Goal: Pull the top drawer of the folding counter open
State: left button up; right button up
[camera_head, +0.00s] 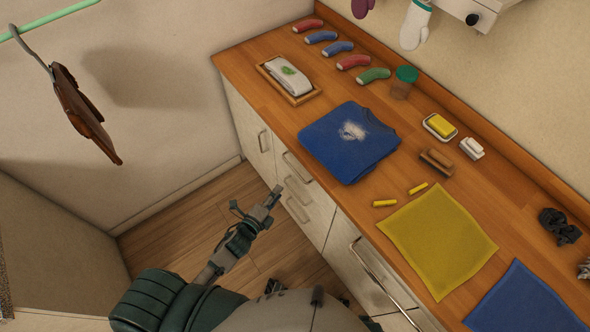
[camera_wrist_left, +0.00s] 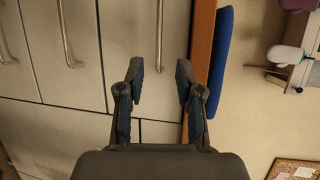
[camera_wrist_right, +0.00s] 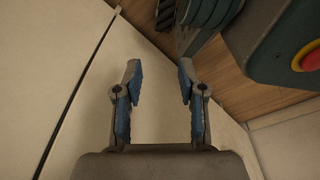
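The folding counter has a wooden top (camera_head: 330,100) and a white front with a stack of drawers. The top drawer's bar handle (camera_head: 297,167) is just under the counter edge. It also shows in the left wrist view (camera_wrist_left: 160,35), ahead of the fingers and in line with the gap between them. My left gripper (camera_head: 268,203) is open and empty in front of the drawers, apart from the handle as far as I can see. The top drawer looks shut. My right gripper (camera_wrist_right: 158,75) is open and empty, facing pale panels; I cannot make it out in the head view.
Lower drawer handles (camera_head: 297,190) and a door handle (camera_head: 263,140) stick out nearby. A large handle (camera_head: 375,265) is further right. A blue folded shirt (camera_head: 345,145), yellow cloth (camera_head: 437,240) and several socks lie on top. Wooden floor (camera_head: 180,235) is clear left of the gripper.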

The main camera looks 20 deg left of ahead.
aim_at(293, 169)
pick_arm(q)
jog(key=b+x, duration=0.1)
jog(key=x, duration=1.2)
jog(key=shift+w+a+f, duration=0.15)
jog(key=shift+w+f, duration=0.05)
jog(key=shift+a, duration=0.2)
grip_shut()
pick_arm(e)
jog(key=shift+w+a+r, duration=0.25)
jog(key=shift+w+r, duration=0.15)
jog(key=shift+r, duration=0.05)
jog(key=shift+w+a+r, duration=0.2)
jog(key=shift+w+r, duration=0.2)
jog(key=shift+r, duration=0.05)
